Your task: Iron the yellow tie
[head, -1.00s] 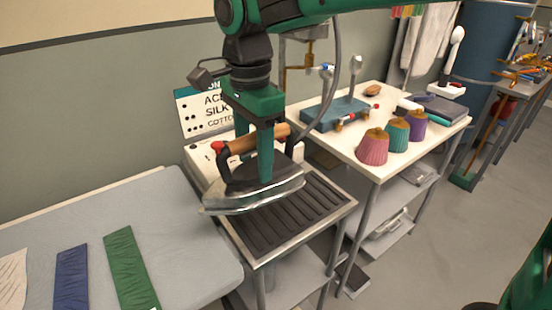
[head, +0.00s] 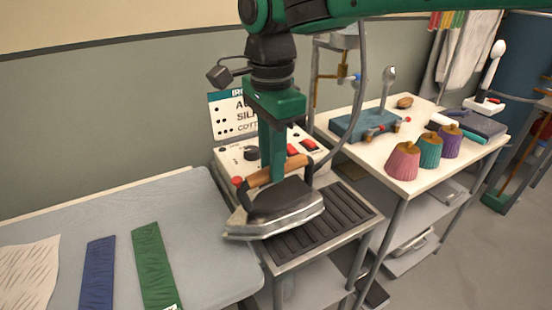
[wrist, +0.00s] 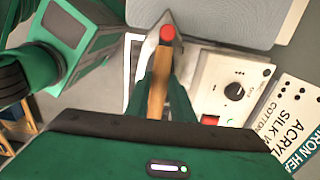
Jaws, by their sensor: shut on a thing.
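The iron (head: 285,205) has a dark body, a metal soleplate and a wooden handle. My gripper (head: 276,175) is shut on the handle from above. The iron is over the left part of the ribbed rest; I cannot tell whether it touches it. In the wrist view the wooden handle (wrist: 158,80) with its red end lies between my fingers. A blue strip (head: 98,272) and a green strip (head: 154,265) lie wrinkled on the grey ironing board (head: 190,200), with a pale wrinkled cloth (head: 27,268) at far left. No yellow tie shows.
The ribbed rest (head: 345,212) is right of the board. A control box (head: 315,148) with a dial and a fabric sign (head: 228,118) stand behind the iron. A white table (head: 375,155) at right holds a blue press and coloured shades. The board's middle is clear.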

